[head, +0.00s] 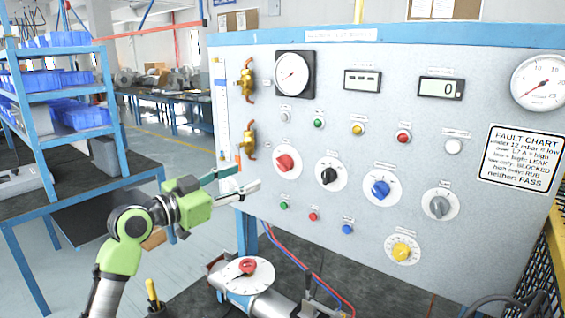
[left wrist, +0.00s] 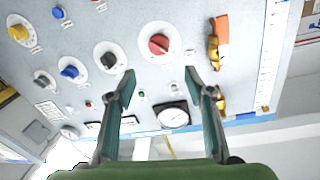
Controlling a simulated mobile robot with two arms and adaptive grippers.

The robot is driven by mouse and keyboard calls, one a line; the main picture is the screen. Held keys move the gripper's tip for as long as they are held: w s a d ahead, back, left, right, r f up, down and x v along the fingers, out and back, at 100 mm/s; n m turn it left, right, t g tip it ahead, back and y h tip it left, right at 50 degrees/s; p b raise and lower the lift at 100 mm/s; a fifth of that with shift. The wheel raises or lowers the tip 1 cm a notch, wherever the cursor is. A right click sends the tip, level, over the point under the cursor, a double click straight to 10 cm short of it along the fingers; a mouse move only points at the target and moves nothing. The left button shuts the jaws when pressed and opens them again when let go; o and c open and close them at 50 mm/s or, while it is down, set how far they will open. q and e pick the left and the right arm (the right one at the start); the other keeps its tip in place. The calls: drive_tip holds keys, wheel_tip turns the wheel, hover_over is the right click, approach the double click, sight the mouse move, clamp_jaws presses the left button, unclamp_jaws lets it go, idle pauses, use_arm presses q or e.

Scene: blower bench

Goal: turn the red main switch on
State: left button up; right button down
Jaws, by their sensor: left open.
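The red rotary switch (head: 286,162) sits on a white round dial on the upright grey panel, left of a black knob (head: 328,175). It also shows in the left wrist view (left wrist: 158,44), just beyond the fingertips. My left gripper (head: 248,177) is open and empty, just left of the red switch in the head view. Its two fingers (left wrist: 160,80) point at the panel with a gap between them, and I see no contact with the switch. The lettering on the dial is too small to read. My right gripper is not in view.
The panel also carries a blue knob (head: 381,188), a grey knob (head: 439,206), a yellow knob (head: 401,252), small buttons and gauges. Brass fittings (head: 247,80) stick out at its left edge. A blower with a red-handled valve (head: 248,267) lies below. A blue shelf (head: 60,50) stands left.

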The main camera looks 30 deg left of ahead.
use_arm(q)
drive_tip(key=p, duration=0.3)
approach(280, 164)
drive_tip(key=w+p, duration=0.1)
drive_tip(key=w, duration=0.4)
drive_tip(key=w+d+p, duration=0.1)
drive_tip(key=w, duration=0.2)
drive_tip(key=shift+d+r+p, duration=0.15)
drive_tip(key=shift+p, duration=0.15)
drive_tip(key=shift+w+d, duration=0.1)
drive_tip(key=shift+w, duration=0.45)
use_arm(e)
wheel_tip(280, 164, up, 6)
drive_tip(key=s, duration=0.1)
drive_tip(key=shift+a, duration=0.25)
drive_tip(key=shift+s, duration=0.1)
